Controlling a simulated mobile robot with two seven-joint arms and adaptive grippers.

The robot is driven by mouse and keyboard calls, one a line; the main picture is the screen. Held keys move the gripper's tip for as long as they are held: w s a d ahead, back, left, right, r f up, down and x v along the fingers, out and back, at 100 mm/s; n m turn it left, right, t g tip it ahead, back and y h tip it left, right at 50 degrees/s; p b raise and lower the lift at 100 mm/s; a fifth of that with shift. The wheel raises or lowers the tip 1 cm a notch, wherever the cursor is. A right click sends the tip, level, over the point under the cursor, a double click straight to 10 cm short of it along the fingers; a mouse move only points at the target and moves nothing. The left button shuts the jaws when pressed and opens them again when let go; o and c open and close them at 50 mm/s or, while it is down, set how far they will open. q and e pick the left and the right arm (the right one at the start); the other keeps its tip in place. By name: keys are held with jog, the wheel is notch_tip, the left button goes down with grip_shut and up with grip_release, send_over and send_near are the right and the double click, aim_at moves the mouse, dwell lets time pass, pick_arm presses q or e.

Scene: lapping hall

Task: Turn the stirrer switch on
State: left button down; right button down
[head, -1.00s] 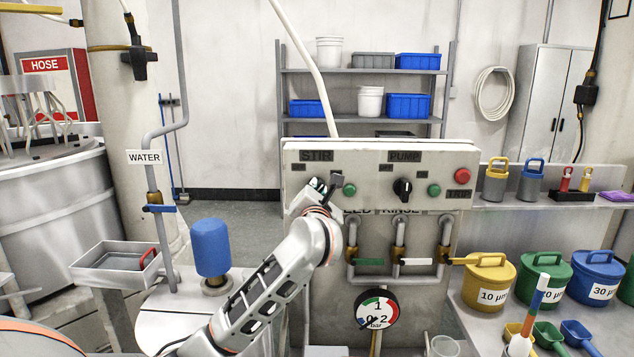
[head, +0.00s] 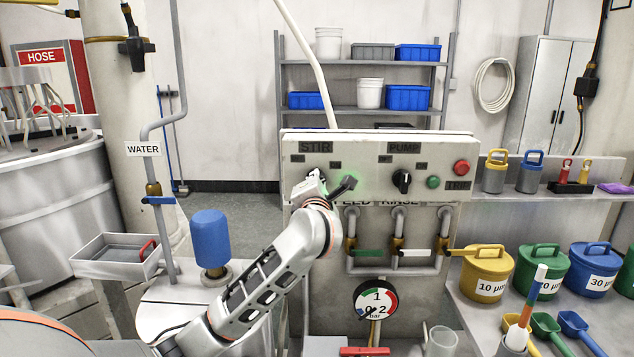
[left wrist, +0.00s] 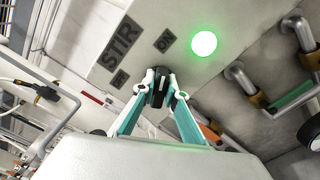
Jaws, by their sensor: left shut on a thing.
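The stirrer switch is a black knob (left wrist: 158,88) on the grey control panel (head: 460,146), under the STIR label (head: 315,147). My left gripper (head: 319,184) is at the panel front and covers the knob in the head view. In the left wrist view, its two teal fingers (left wrist: 158,93) are shut on the knob from both sides. The knob's exact pointing is hard to tell. The round green lamp (left wrist: 203,43) beside the ON label (left wrist: 165,41) is brightly lit. In the head view its green glow shows behind my gripper. My right gripper is not in view.
The PUMP knob (head: 401,181), an unlit green lamp (head: 433,182) and a red button (head: 461,167) sit to the right on the panel. Pipes with valve levers (head: 415,252) and a pressure gauge (head: 376,300) are below. A blue cylinder (head: 210,240) stands left of my arm.

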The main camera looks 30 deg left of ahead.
pick_arm(q)
jog(key=c, duration=2)
grip_release()
jog(key=shift+c, duration=0.2)
jog(key=v, duration=1.2)
